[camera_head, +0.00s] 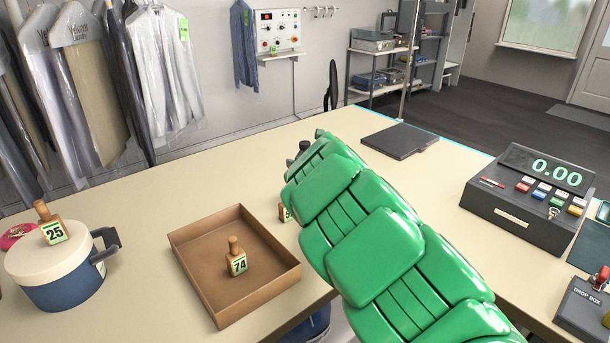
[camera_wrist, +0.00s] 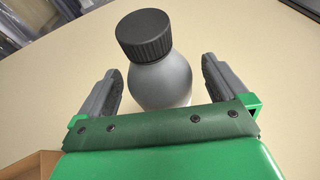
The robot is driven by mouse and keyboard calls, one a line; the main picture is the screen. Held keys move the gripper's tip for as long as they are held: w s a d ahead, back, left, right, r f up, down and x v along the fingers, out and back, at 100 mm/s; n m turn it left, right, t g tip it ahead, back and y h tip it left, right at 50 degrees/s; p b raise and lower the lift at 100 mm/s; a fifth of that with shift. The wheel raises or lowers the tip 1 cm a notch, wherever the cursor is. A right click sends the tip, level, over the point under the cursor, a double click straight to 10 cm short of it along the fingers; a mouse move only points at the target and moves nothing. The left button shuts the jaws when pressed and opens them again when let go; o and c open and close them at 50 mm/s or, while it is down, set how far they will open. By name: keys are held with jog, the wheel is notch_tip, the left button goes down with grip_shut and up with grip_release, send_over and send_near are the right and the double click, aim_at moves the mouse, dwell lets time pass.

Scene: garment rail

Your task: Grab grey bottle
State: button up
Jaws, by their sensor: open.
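The grey bottle (camera_wrist: 163,80) with a ribbed black cap stands on the counter in the wrist view. My gripper (camera_wrist: 160,88) is open, with one dark finger on each side of the bottle. Small gaps show between the fingers and the bottle, and its lower part is hidden by my gripper's green body. In the head view my green arm covers most of the bottle, and only its dark cap (camera_head: 304,145) shows by the gripper's end.
A brown tray (camera_head: 212,291) with a tagged wooden piece numbered 74 (camera_head: 237,260) is left of my arm. A blue and cream pot (camera_head: 58,290) is farther left. A dark flat pad (camera_head: 400,140) and a register (camera_head: 530,200) are on the right. Counter behind the bottle is clear.

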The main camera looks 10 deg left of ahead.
jog(key=shift+w+a+f, duration=0.1)
jog(key=shift+w+a, duration=0.05)
jog(key=shift+w, duration=0.2)
grip_shut()
dwell(0.5)
